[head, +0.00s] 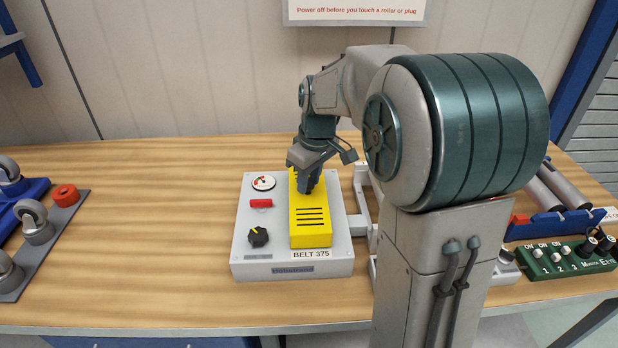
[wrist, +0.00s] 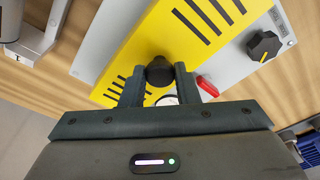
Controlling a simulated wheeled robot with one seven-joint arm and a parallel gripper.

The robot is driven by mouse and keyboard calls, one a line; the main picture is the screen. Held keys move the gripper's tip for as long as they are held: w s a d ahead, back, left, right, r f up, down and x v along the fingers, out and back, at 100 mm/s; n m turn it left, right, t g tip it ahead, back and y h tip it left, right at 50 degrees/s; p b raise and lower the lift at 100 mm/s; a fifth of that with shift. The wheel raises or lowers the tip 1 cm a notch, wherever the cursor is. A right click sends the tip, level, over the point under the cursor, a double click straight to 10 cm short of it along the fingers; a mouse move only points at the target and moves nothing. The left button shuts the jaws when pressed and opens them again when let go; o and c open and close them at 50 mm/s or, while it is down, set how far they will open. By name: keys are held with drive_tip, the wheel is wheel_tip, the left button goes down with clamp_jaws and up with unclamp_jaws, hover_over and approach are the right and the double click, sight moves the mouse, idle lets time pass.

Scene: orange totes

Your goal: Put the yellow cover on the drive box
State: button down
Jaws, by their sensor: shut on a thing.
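The yellow cover (head: 311,226) is a long block with black slots on the right part of the grey drive box (head: 250,261). It also shows in the wrist view (wrist: 167,38), where its edges run slanted. My gripper (head: 308,187) is over the far part of the cover. In the wrist view my gripper (wrist: 160,82) is shut on the round black knob (wrist: 159,70) of the cover. The cover lies along the box above the label BELT 375. I cannot tell whether it is fully seated or slightly above the box, as its underside is hidden.
The box face has a gauge (head: 263,183), a red switch (head: 261,203) and a black dial (head: 258,237). Casters (head: 36,223) stand at the left. A green power strip (head: 566,258) and rollers (head: 560,183) lie at the right. Table left of the box is clear.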

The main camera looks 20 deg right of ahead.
drive_tip(key=shift+f, duration=0.25)
drive_tip(key=c, duration=1)
unclamp_jaws()
drive_tip(key=shift+c, duration=0.2)
wheel_tip(320, 180, up, 14)
drive_tip(key=s+d, duration=0.1)
drive_tip(key=shift+s+f, duration=0.15)
drive_tip(key=shift+s, duration=0.2)
drive_tip(key=shift+d, duration=0.1)
drive_tip(key=s+f+m, duration=0.3)
drive_tip(key=s+f, duration=0.4)
drive_tip(key=s, duration=0.2)
drive_tip(key=s+a+f+m+t+h, duration=0.1)
drive_tip(key=s+f+m, duration=0.3)
drive_tip(key=s, duration=0.6)
wheel_tip(320, 180, down, 3)
drive_tip(key=shift+s+a+r, duration=0.15)
drive_tip(key=shift+s+a, duration=0.1)
drive_tip(key=shift+s, duration=0.05)
